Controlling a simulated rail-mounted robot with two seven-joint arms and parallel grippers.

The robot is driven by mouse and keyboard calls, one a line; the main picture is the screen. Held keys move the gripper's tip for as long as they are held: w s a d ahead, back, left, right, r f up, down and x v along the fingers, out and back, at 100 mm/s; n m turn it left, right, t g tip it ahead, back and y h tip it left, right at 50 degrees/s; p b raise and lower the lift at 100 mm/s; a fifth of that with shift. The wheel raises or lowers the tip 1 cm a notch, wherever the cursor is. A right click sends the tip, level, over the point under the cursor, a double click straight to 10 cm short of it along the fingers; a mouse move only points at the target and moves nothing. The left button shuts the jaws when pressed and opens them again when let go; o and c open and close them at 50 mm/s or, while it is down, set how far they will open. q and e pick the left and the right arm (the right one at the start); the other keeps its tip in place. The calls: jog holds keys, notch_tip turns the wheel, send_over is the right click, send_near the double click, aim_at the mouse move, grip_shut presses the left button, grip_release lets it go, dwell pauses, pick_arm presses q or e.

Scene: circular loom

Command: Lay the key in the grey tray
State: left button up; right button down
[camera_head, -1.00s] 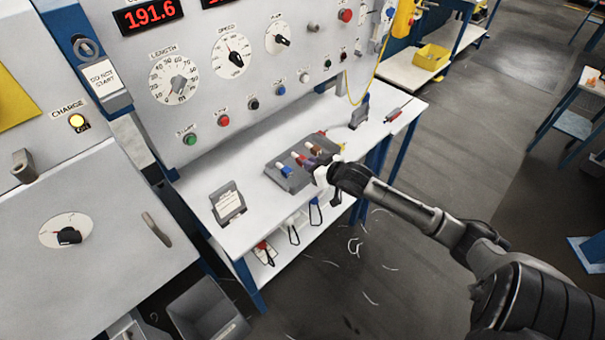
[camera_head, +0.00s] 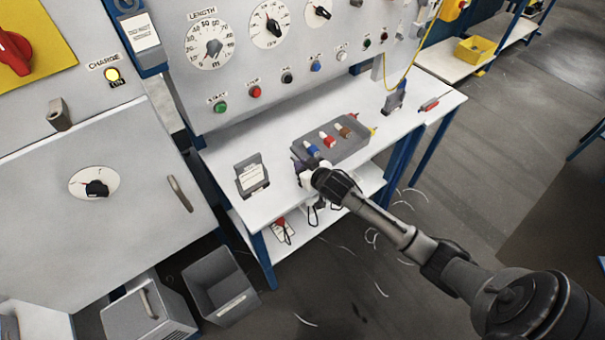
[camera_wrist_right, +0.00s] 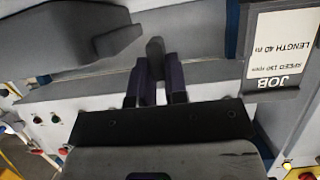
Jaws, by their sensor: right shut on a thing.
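The grey tray (camera_head: 352,155) lies on the white bench, with blue, red and brown capped items in it. My right gripper (camera_head: 303,168) is at the tray's near left corner, over the bench's front part. In the right wrist view its two purple fingers (camera_wrist_right: 156,82) are shut on a dark grey, round-ended piece, which I take to be the key (camera_wrist_right: 155,58). Most of it is hidden between the fingers. The tray's dark grey side (camera_wrist_right: 70,45) shows left of the fingers, apart from them. My left gripper is not in view.
A job card on a stand (camera_head: 252,177) is left of the gripper; it also shows in the right wrist view (camera_wrist_right: 281,45). The control panel (camera_head: 290,60) rises behind the bench. A grey bin (camera_head: 221,287) stands on the floor. Bare bench lies between card and tray.

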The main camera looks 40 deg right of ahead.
notch_tip(320, 180, down, 3)
jog(key=shift+f+b, duration=0.2)
jog(key=shift+b, duration=0.15)
jog(key=shift+f, duration=0.1)
jog(key=shift+f, duration=0.15)
jog(key=c, duration=1.4)
grip_release()
